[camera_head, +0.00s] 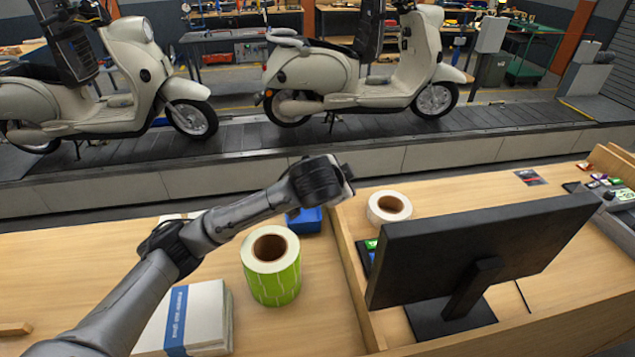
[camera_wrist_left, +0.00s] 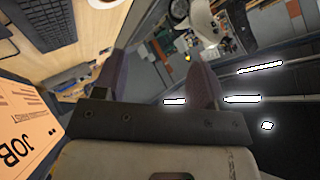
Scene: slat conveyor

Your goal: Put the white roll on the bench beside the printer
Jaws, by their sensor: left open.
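The white roll (camera_head: 389,207) lies flat on the bench (camera_head: 440,190), behind the monitor, its brown core facing up. A pale round thing at the top edge of the left wrist view may be the same roll. My left gripper (camera_head: 346,180) is above the bench's far edge, left of the white roll and apart from it. In the left wrist view my left gripper (camera_wrist_left: 158,75) has its fingers spread with nothing held between them. I cannot clearly make out a printer. My right gripper is not in view.
A green label roll (camera_head: 271,270) and a white box with a blue band (camera_head: 190,318) sit left of a wooden divider (camera_head: 352,285). A blue object (camera_head: 305,220) is under my wrist. The monitor (camera_head: 475,250) blocks the right. Scooters (camera_head: 375,80) stand on the conveyor (camera_head: 260,135) beyond.

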